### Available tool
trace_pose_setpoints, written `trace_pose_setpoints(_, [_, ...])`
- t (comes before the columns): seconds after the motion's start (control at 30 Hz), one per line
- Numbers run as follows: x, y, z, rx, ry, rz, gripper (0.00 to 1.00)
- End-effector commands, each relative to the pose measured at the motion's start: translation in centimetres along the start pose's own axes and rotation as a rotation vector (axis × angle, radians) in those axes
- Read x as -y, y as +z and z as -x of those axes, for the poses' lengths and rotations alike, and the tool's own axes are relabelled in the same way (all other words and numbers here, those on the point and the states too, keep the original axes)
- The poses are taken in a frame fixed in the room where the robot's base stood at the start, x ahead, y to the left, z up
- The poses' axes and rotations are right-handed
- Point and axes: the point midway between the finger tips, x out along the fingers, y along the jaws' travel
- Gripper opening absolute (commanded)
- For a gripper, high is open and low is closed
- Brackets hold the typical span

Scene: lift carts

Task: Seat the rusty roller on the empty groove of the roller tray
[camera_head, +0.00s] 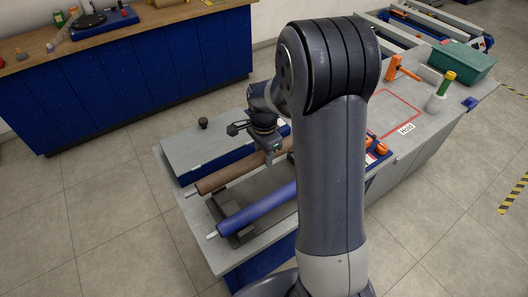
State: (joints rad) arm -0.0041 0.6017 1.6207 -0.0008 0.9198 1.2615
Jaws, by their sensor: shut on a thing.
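The rusty roller (229,177) is a brown cylinder with a pale shaft end, lying lengthwise on the left of the cart. My gripper (272,154) points down and is shut on it towards its far end. The grey roller tray (250,188) is below and beside it, partly hidden by the rollers and my arm. A blue roller (257,209) lies along the tray's near side, parallel to the rusty one. I cannot tell whether the rusty roller touches the tray, and the groove under it is hidden.
A grey-topped blue box (205,143) with a black knob is just behind the rusty roller. To the right are a red outlined area marked Hold (395,108), an orange-handled tool (395,67) and a green bin (462,63). A blue workbench (140,80) stands behind, across clear floor.

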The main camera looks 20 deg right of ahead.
Motion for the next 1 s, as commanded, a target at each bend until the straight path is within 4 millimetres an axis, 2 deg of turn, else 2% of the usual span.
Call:
trace_pose_setpoints(0.6, [0.1,0.0,-6.4,0.0,-0.001,0.0,0.0])
trace_pose_setpoints(1.0, [0.1,0.0,-6.9,-0.001,-0.002,0.0,0.0])
